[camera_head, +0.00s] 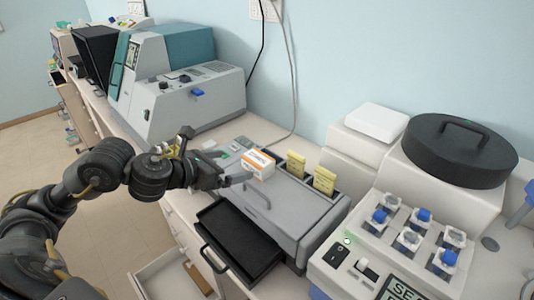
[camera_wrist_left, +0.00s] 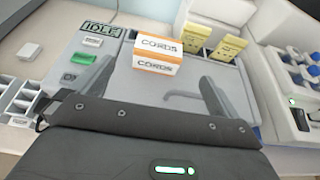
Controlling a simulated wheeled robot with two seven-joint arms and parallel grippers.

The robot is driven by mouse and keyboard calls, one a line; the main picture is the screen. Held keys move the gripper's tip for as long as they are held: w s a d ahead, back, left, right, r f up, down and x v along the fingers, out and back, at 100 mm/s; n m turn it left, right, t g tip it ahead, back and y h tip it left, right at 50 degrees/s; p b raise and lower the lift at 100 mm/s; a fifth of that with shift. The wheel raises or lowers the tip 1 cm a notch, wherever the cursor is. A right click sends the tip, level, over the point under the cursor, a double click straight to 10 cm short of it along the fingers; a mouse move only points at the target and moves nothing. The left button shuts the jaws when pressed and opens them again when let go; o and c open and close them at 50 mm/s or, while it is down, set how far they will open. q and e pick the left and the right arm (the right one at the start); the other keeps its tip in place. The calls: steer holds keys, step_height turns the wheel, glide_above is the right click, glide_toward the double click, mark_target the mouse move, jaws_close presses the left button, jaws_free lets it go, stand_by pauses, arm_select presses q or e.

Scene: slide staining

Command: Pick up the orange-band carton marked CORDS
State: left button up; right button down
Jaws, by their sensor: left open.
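The carton marked CORDS (camera_head: 258,162) is a small white box with orange bands. It stands on the flat top of a grey machine (camera_head: 290,205). In the left wrist view the carton (camera_wrist_left: 157,56) shows its CORDS lettering on two faces, and it lies ahead of the space between my fingers. My left gripper (camera_head: 232,171) is open and empty, just left of the carton in the head view. Its two fingers also show in the left wrist view (camera_wrist_left: 151,88), spread apart. My right gripper is not in view.
Yellow tabs (camera_head: 325,180) stand in slots to the right of the carton. A black drawer tray (camera_head: 238,240) is pulled out below the grey machine. A large grey and teal machine (camera_head: 180,90) stands behind left. A white machine with a black lid (camera_head: 460,150) stands at right.

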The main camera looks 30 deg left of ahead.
mark_target(256, 159)
arm_select(q)
steer(key=shift+w, duration=0.6)
steer(key=shift+b+x, duration=0.75)
steer(key=shift+b, duration=0.5)
steer(key=x, duration=0.3)
steer(key=shift+w+d, duration=0.1)
steer(key=shift+w, duration=0.1)
steer(key=shift+w+d, duration=0.1)
steer(key=p+x, duration=0.1)
steer(key=x, duration=0.4)
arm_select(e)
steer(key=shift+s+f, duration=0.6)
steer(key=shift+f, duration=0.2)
